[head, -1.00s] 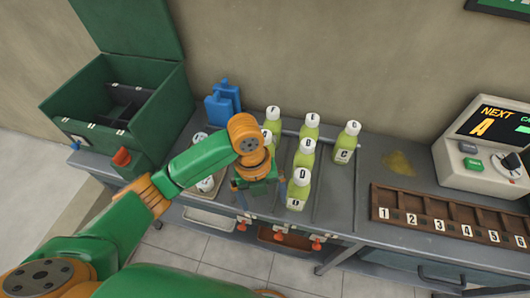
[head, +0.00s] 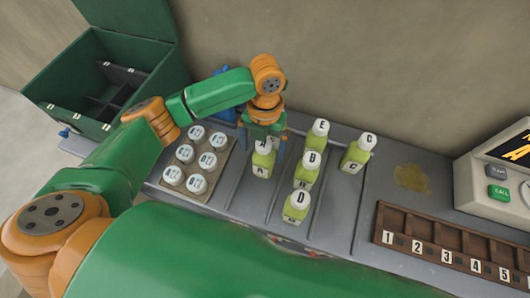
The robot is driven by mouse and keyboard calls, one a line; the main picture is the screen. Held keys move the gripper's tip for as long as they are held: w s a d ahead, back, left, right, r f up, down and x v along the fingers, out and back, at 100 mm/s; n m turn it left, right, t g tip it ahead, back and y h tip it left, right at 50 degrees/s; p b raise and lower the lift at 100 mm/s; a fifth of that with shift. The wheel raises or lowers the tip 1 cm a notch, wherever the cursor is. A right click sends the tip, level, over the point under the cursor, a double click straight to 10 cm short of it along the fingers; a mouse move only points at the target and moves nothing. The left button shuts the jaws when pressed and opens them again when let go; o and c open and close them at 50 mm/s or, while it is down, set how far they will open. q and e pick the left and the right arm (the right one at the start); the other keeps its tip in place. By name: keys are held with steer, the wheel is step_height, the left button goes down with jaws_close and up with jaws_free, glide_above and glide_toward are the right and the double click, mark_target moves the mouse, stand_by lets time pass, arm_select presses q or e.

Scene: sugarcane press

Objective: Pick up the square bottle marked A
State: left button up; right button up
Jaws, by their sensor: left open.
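The square bottle marked A (head: 262,168) stands upright on the grey bench, with yellow-green contents, a white cap and a letter label on its front. My left gripper (head: 262,147) is open and points down at the top of this bottle. One finger shows on each side of the cap; I cannot tell whether they touch it. The gripper partly hides the cap. My right gripper is not in view.
Similar bottles B (head: 307,173), C (head: 355,157), D (head: 296,208) and E (head: 317,138) stand close on the right. A tray (head: 222,183) of white-capped jars lies left. A numbered wooden rack (head: 425,240) and a console (head: 480,190) stand right.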

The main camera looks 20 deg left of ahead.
arm_select(q)
steer(key=f, duration=0.3)
steer(key=shift+s+d, duration=0.15)
steer(key=shift+s, duration=0.05)
steer(key=shift+w+f, duration=0.2)
steer(key=shift+f, duration=0.2)
steer(key=shift+r, duration=0.1)
jaws_close()
